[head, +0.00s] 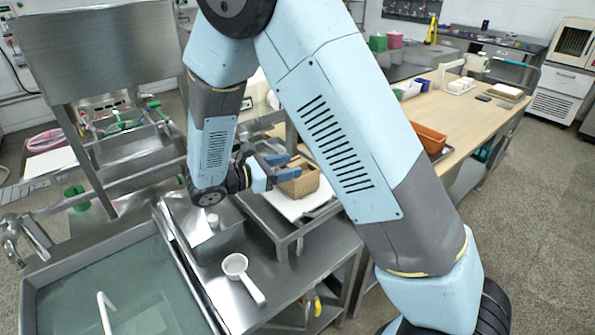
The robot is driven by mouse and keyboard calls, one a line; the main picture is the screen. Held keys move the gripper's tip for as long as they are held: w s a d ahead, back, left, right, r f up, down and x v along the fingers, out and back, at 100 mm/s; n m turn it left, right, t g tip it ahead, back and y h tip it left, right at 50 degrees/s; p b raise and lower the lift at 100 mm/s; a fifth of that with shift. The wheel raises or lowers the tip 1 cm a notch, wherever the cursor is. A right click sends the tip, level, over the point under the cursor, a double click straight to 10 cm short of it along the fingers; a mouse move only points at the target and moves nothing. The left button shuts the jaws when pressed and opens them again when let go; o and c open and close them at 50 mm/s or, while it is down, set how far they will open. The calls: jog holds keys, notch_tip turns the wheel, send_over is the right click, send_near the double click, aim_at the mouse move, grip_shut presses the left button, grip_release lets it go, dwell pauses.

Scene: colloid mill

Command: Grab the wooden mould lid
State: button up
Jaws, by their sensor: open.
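A small light-brown wooden mould (301,184) sits on a white sheet or board on a raised metal stand in the middle of the head view. I cannot tell its lid apart from its body at this size. My gripper (290,166) points right, with its two blue fingers spread at the mould's upper left side. It is open, and no object shows held between the fingers. I cannot tell whether the fingers touch the wood. My own arm crosses the view and hides what lies right of and behind the mould.
A white ladle (238,267) lies on the steel counter in front of the stand. A water-filled sink (120,285) is at the lower left. A wooden table (465,115) with an orange tray (429,138) stands at the right. Grey floor is free at far right.

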aim_at(288, 166)
jog(key=a+f+n+t, duration=0.2)
jog(key=a, duration=0.1)
jog(key=a+f, duration=0.1)
jog(key=shift+w+a+n+t, duration=0.15)
jog(key=shift+a+n+t, duration=0.05)
jog(key=shift+n+t, duration=0.2)
jog(key=shift+x, duration=3.7)
jog(key=shift+a, duration=0.1)
jog(key=shift+c, duration=0.2)
grip_shut()
